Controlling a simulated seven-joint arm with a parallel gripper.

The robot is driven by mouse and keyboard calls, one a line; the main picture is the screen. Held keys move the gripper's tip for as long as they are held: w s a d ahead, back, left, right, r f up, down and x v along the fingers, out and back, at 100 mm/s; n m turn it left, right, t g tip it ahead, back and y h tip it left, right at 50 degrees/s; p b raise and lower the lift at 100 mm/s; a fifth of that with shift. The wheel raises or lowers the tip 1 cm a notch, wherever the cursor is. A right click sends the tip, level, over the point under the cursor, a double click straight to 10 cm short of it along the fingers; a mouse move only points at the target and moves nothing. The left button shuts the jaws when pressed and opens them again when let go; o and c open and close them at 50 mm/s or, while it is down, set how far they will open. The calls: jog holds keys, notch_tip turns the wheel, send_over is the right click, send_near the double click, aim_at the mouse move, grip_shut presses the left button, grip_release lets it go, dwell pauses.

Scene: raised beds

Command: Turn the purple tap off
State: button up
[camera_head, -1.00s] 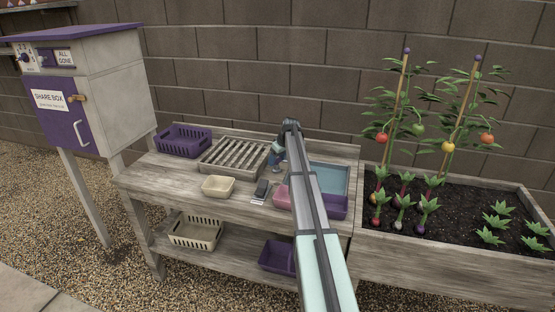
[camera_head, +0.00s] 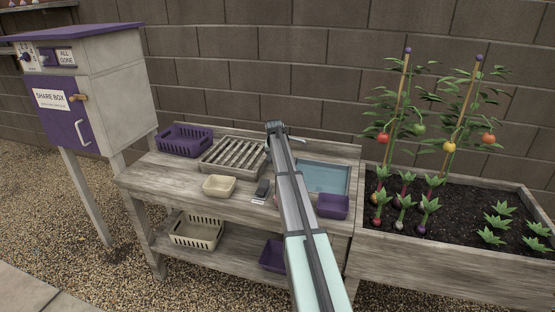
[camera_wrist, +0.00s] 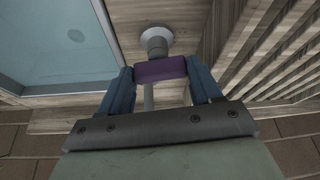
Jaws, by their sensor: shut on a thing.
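The purple tap handle (camera_wrist: 160,70) is a short bar on top of a grey tap body (camera_wrist: 155,42) in the wrist view. My gripper (camera_wrist: 160,75) has its two blue fingers on either end of the handle and is shut on it. In the head view my arm hides the handle and most of the tap. A blue-bottomed sink basin (camera_head: 322,178) lies to the right of my arm's end there. The basin also shows at the left of the wrist view (camera_wrist: 55,40).
A slatted rack (camera_head: 232,156) stands left of my arm, with a purple crate (camera_head: 183,140) beyond it. A cream tub (camera_head: 219,186) and a small dark object (camera_head: 262,189) lie in front. A purple tub (camera_head: 333,206) is right of my arm. The brick wall is close behind.

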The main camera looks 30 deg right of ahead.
jog(key=shift+m+g, duration=0.3)
jog(key=shift+m, duration=0.5)
jog(key=o, duration=1.1)
jog(key=shift+c, duration=0.2)
jog(key=v, duration=1.4)
jog(key=shift+a, duration=0.3)
jog(key=shift+f, duration=0.1)
